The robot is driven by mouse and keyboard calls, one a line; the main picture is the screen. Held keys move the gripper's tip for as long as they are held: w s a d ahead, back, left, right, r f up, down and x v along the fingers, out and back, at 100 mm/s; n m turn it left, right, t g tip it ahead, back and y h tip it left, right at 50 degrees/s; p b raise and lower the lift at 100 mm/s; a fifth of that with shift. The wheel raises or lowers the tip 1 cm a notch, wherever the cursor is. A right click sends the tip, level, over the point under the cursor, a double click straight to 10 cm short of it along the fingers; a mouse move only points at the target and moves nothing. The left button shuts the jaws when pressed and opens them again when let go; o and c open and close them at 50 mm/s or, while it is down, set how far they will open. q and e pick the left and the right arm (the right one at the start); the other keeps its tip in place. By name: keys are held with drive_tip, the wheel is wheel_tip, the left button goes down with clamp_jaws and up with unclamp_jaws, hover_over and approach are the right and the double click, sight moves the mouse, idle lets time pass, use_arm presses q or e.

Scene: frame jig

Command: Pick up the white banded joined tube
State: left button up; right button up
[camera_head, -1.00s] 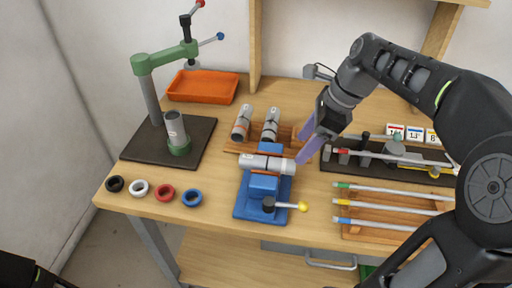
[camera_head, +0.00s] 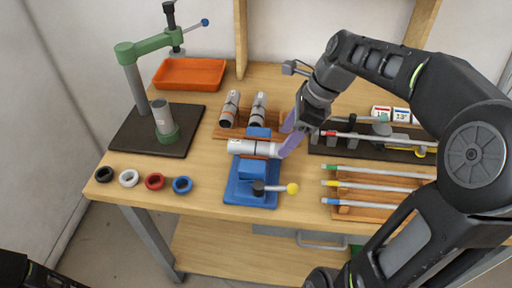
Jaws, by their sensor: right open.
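A joined tube (camera_head: 240,147), whitish grey with a seam near its middle, lies level in the blue vise (camera_head: 247,190). I cannot make out its band colour clearly. My right gripper (camera_head: 287,132) has two purple fingers, open and apart, at the tube's right end. The nearer finger overlaps that end in the picture; I cannot tell whether it touches. Two other grey tubes lie on a wooden rack behind: one with an orange-brown band (camera_head: 230,108), one with a dark band (camera_head: 258,108). My left gripper is out of view.
An orange tray (camera_head: 188,74) is behind. Coloured-end rods (camera_head: 375,186) and a dark fixture (camera_head: 350,150) lie at right.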

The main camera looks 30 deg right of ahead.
sight(256, 149)
drive_tip(key=x, duration=0.4)
drive_tip(key=shift+f, duration=0.3)
drive_tip(key=shift+c, duration=0.4)
clamp_jaws()
idle(0.3)
